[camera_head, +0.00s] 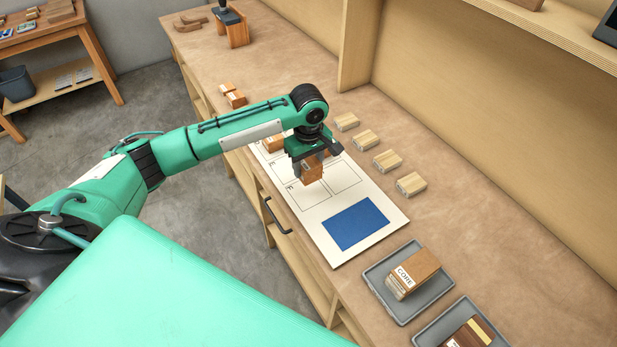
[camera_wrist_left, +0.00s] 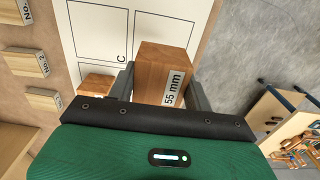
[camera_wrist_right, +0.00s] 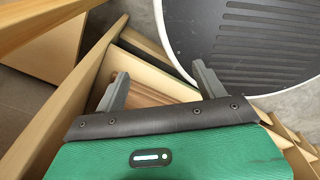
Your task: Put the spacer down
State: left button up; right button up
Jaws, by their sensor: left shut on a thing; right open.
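My left gripper (camera_head: 313,154) is shut on a wooden spacer block (camera_head: 312,172), with its fingers on either side. In the left wrist view the spacer (camera_wrist_left: 160,68) carries a label reading "55 mm" between the fingers. The spacer is over a white board (camera_head: 313,214) with printed outlined cells and a blue rectangle. Whether it touches the board I cannot tell. Another wooden block (camera_head: 271,144) sits on the board's far part, partly hidden by my arm. My right gripper (camera_wrist_right: 162,85) shows only in the right wrist view, open and empty.
Several pale blocks (camera_head: 410,184) stand in a row right of the board; "No." labels show in the left wrist view. A grey tray (camera_head: 377,281) holds a block labelled "CORE" (camera_head: 414,271). Another tray (camera_head: 426,336) holds a dark block. More blocks (camera_head: 231,94) lie beyond the arm.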

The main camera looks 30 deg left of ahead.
pick_arm(q)
notch_tip(320, 180, down, 2)
jog(key=shift+f, duration=0.45)
notch_tip(320, 180, down, 4)
jog(key=shift+f+p, duration=0.1)
jog(key=shift+p, duration=0.55)
pick_arm(e)
jog(key=shift+w+a+r, duration=0.15)
jog(key=shift+a+r, duration=0.3)
jog(key=shift+r, duration=0.3)
jog(key=shift+d, duration=0.15)
pick_arm(q)
jog(key=o, duration=1)
jog(key=shift+f, duration=0.1)
pick_arm(e)
jog(key=shift+d, duration=0.15)
